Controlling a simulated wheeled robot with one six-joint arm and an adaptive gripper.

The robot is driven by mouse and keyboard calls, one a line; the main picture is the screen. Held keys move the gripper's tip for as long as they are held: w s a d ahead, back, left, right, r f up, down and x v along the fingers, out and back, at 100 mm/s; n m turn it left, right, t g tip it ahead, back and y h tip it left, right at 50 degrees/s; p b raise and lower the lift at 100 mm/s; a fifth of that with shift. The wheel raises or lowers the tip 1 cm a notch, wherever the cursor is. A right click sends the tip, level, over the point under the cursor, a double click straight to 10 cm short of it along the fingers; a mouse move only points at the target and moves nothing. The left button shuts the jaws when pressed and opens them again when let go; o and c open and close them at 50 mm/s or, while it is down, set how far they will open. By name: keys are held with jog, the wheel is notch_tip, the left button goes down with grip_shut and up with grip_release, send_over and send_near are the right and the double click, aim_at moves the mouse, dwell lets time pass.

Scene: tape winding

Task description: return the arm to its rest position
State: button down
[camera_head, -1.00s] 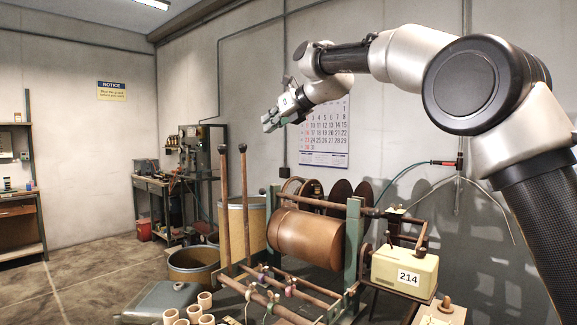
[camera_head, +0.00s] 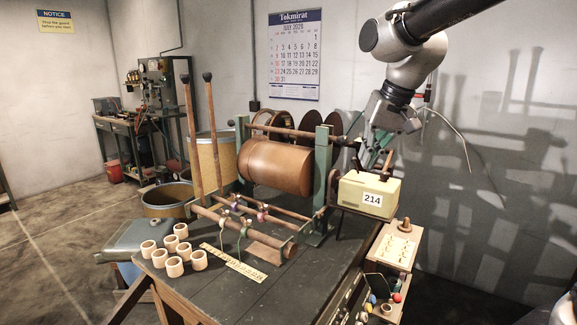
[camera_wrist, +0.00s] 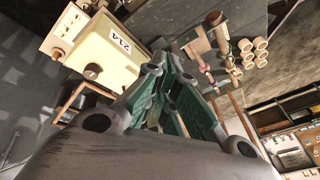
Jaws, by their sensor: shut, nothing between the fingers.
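My gripper (camera_head: 377,165) hangs fingers-down in the head view, just above and behind the cream counter box (camera_head: 369,196) marked 214. My arm comes in from the top right and bends down to it. In the wrist view the green-padded fingers of my gripper (camera_wrist: 166,104) are together and hold nothing. The counter box (camera_wrist: 92,52) shows at the upper left there. I cannot tell whether the fingertips touch any part of the machine.
The winding machine's brown drum (camera_head: 275,167) stands left of my gripper. Two upright wooden levers (camera_head: 212,130) rise farther left. Several cardboard cores (camera_head: 173,265) and a ruler (camera_head: 235,262) lie on the dark bench (camera_head: 285,295).

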jog(key=s+d+f+h, duration=0.1)
jog(key=s+d+f, duration=0.1)
jog(key=s+d, duration=0.7)
jog(key=s+d+f+t+h, duration=0.1)
jog(key=s+d+f, duration=0.1)
jog(key=s+d, duration=0.7)
jog(key=s, duration=0.3)
jog(key=shift+s+d+f+m+h, duration=0.2)
jog(key=shift+f+m+h, duration=0.1)
jog(key=shift+f, duration=0.1)
jog(key=shift+w, duration=0.1)
